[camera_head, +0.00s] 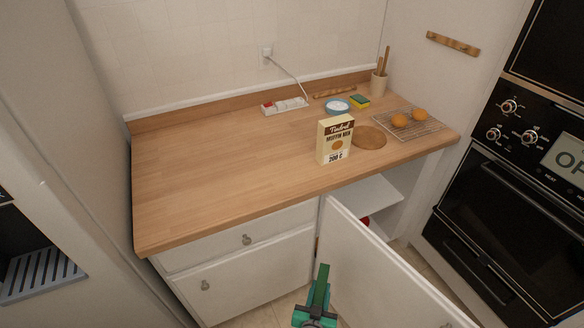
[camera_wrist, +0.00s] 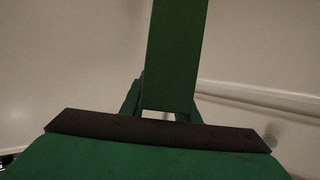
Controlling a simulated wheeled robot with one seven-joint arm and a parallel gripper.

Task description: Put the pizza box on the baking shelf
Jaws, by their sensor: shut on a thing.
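My gripper (camera_head: 318,290) is low in front of the counter, beside the open white cabinet door. It is shut on a narrow green thing (camera_head: 321,284), which looks like the pizza box seen edge-on; no label shows. In the wrist view this green box (camera_wrist: 175,55) stands up between the fingers of my gripper (camera_wrist: 168,108), and its top end is out of frame. A white shelf (camera_head: 372,200) shows inside the open cabinet under the counter. I cannot tell whether this is the baking shelf.
The open cabinet door (camera_head: 385,275) stands out to the right of my gripper. A red thing (camera_head: 365,221) is partly visible in the cabinet. The counter (camera_head: 215,165) holds a muffin mix box (camera_head: 334,139) and a cooling rack (camera_head: 425,128); its left half is clear. Wall ovens (camera_head: 515,200) stand right.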

